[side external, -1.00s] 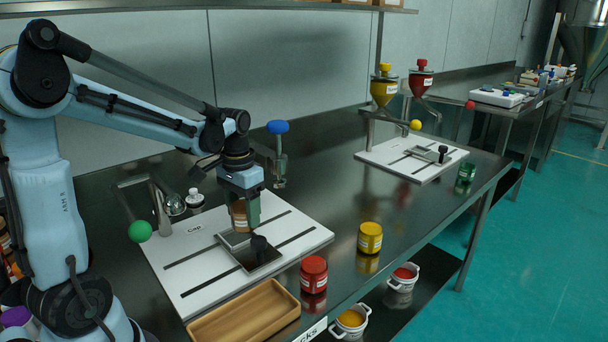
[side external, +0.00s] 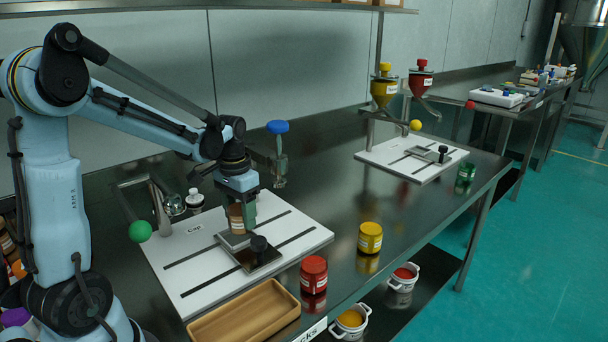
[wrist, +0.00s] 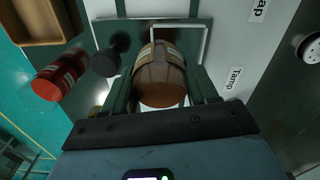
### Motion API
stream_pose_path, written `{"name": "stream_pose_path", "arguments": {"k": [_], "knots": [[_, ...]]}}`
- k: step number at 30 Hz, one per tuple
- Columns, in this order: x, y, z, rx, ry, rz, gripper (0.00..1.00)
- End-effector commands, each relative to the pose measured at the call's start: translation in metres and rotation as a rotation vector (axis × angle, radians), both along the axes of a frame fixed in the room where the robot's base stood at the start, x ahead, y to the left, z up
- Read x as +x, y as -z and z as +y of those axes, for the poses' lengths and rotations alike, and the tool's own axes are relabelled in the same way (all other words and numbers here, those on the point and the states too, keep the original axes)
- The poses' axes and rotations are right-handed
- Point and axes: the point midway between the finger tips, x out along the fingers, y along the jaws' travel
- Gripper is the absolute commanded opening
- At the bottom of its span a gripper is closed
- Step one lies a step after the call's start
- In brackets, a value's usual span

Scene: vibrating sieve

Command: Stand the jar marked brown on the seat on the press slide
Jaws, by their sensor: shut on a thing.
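The brown jar (side external: 237,217) is between the fingers of my gripper (side external: 242,213), upright in the side view. In the wrist view the jar (wrist: 161,78) shows a paper label, with a finger of my gripper (wrist: 160,92) on each side. The jar is at the metal seat on the press slide (side external: 258,262), at its back part, behind the black knob (side external: 259,244). The wrist view shows the pale seat frame (wrist: 180,25) around the jar's far end and the knob (wrist: 106,60) beside it. Whether the jar's base touches the seat cannot be told.
The white slotted board (side external: 190,280) carries the slide. A wooden tray (side external: 245,315) and a red jar (side external: 314,273) stand in front, a yellow jar (side external: 370,238) to the right. A green ball handle (side external: 141,231) is at left.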

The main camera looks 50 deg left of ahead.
Motion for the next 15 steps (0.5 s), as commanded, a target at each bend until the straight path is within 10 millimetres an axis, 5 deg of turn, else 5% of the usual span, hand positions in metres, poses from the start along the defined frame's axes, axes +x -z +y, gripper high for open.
{"name": "stream_pose_path", "arguments": {"k": [15], "knots": [[0.0007,0.0094,0.0108,0.0,-0.001,0.0,0.23]]}}
